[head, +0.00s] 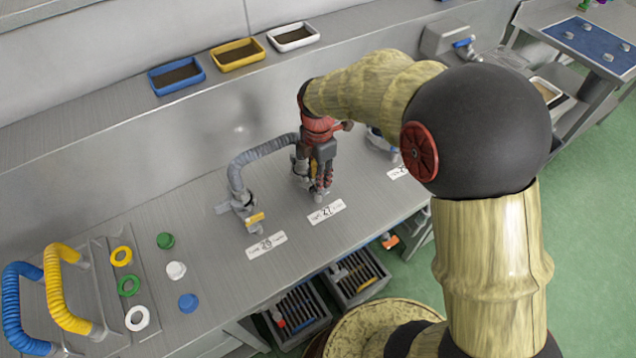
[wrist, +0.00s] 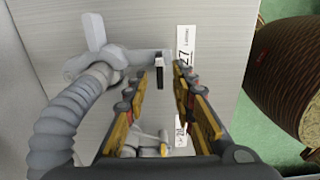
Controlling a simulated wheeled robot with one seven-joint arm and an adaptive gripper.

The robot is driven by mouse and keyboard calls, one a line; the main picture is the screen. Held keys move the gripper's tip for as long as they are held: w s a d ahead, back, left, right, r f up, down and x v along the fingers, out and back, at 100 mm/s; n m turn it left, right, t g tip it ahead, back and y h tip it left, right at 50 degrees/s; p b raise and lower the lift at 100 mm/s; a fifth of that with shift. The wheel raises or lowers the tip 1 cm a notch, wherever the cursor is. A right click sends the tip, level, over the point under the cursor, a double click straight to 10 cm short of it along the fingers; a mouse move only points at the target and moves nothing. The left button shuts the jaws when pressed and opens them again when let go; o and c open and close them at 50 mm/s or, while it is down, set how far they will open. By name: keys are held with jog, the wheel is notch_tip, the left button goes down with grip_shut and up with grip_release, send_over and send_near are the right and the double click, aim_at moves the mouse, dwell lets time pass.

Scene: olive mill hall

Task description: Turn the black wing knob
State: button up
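The black wing knob (wrist: 160,77) shows in the wrist view as a narrow dark bar on a grey pipe fitting (wrist: 125,55). It stands between the far ends of my gripper's fingers (wrist: 160,90), with a gap visible on each side. My gripper is open and holds nothing. In the head view my gripper (head: 320,183) points down over the fitting behind the label marked 27 (head: 326,211). The arm and fingers hide the knob there.
A grey ribbed hose (head: 262,151) runs left from beside my gripper to a fitting with a yellow knob (head: 256,218). It is close to the left finger in the wrist view (wrist: 62,118). Trays stand on the back ledge; blue (head: 14,305) and yellow hoses (head: 58,295) are at left.

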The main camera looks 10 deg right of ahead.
jog(key=shift+f, duration=1.35)
jog(key=shift+c, duration=0.8)
grip_shut()
